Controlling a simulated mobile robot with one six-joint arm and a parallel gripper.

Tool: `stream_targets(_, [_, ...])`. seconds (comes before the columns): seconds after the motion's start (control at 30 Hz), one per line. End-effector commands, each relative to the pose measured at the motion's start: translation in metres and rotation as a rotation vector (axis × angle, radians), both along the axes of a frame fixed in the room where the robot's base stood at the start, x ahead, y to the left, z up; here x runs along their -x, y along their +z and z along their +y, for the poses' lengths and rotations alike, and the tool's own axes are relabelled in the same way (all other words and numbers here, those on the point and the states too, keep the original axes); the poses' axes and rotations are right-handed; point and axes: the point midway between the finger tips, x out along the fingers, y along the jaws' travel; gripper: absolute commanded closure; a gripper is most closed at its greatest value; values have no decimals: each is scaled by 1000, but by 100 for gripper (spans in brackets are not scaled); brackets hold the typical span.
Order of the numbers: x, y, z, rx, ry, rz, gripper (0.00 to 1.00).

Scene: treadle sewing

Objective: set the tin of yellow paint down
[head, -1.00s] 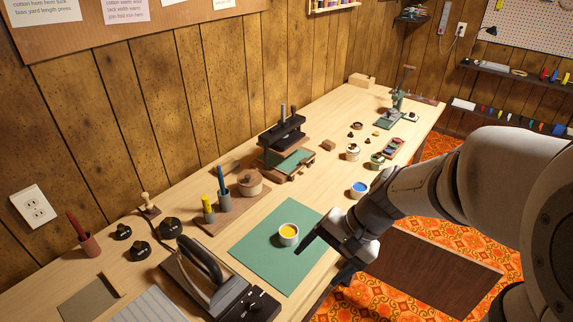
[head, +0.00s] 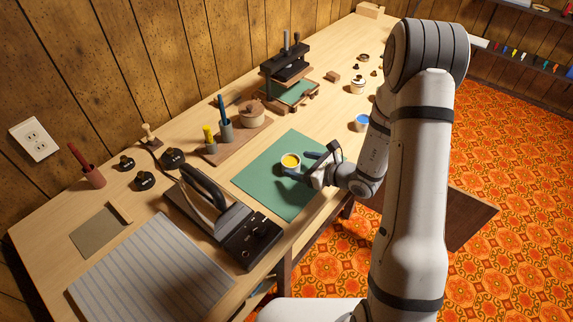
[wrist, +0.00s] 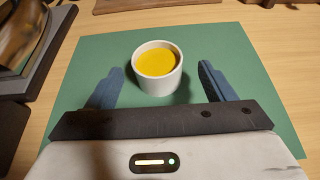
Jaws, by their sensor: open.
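The tin of yellow paint (head: 291,161) is a small white pot with yellow paint showing in its open top. It stands upright on the green mat (head: 263,181) on the bench. My gripper (head: 304,159) is just to the right of the tin in the head view. In the wrist view my gripper (wrist: 161,85) is open, with one dark blue finger on each side of the tin (wrist: 158,68). Gaps of green mat show between the tin and both fingers. The tin is slightly beyond the fingertips or level with them; I cannot tell exactly.
A pot of blue paint (head: 362,122) stands right of the mat. The iron (head: 205,186) is left of it, and a black press (head: 287,72) stands behind. A wooden tray (head: 237,137) holds pen cups and a lidded pot. The mat around the tin is clear.

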Motion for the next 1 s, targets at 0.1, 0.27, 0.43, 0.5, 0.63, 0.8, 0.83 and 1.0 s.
stream_targets(0.1, [-7, -3, 11, 0, 4, -1, 24])
stream_targets(0.27, [-21, -7, 31, 1, 6, -1, 24])
stream_targets(0.43, [-32, -16, 44, 0, 3, 0, 24])
stream_targets(0.5, [-34, -17, 46, 0, 2, 0, 24])
stream_targets(0.63, [-34, -18, 46, 1, 2, -1, 24])
stream_targets(0.8, [-34, -18, 46, 1, 2, -1, 32])
stream_targets(0.83, [-34, -18, 46, 1, 2, -1, 34])
stream_targets(1.0, [-34, -18, 46, 1, 1, -1, 48])
